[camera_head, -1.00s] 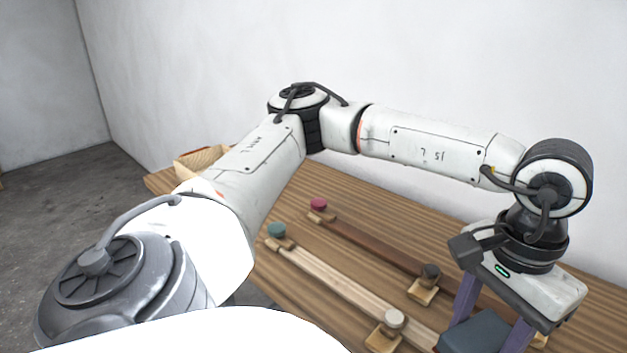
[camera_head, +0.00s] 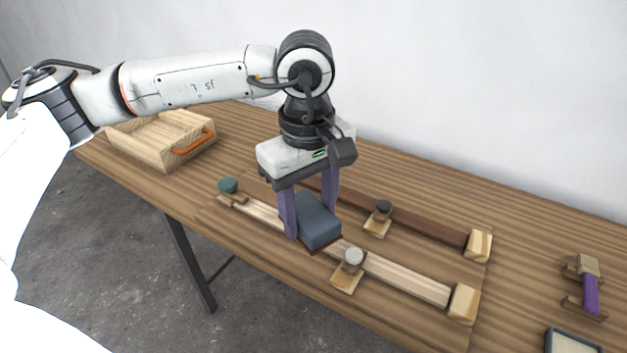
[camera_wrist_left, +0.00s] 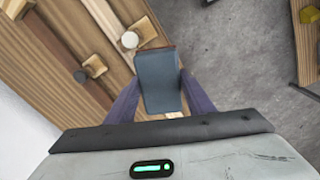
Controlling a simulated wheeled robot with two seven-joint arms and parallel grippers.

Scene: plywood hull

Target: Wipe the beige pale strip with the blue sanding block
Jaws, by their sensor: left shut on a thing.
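My left gripper (camera_head: 311,223) is shut on the blue sanding block (camera_head: 318,225), a dark blue-grey block with a reddish underside. The block also shows between the fingers in the left wrist view (camera_wrist_left: 158,82). The beige pale strip (camera_head: 405,276) runs along the bench from upper left to lower right. It also shows in the left wrist view (camera_wrist_left: 103,16). The block is over the strip's middle part and hides some of it, left of a pale round knob clamp (camera_head: 354,258). I cannot tell whether block and strip touch. My right gripper is not in view.
A dark brown strip (camera_head: 430,229) lies behind, with a dark-knobbed clamp (camera_head: 383,208). A teal knob (camera_head: 228,185) is near the pale strip's left end; a wooden stop (camera_head: 464,303) is at its right end. A wooden box (camera_head: 150,140) stands at left, a purple-handled tool (camera_head: 590,293) at right.

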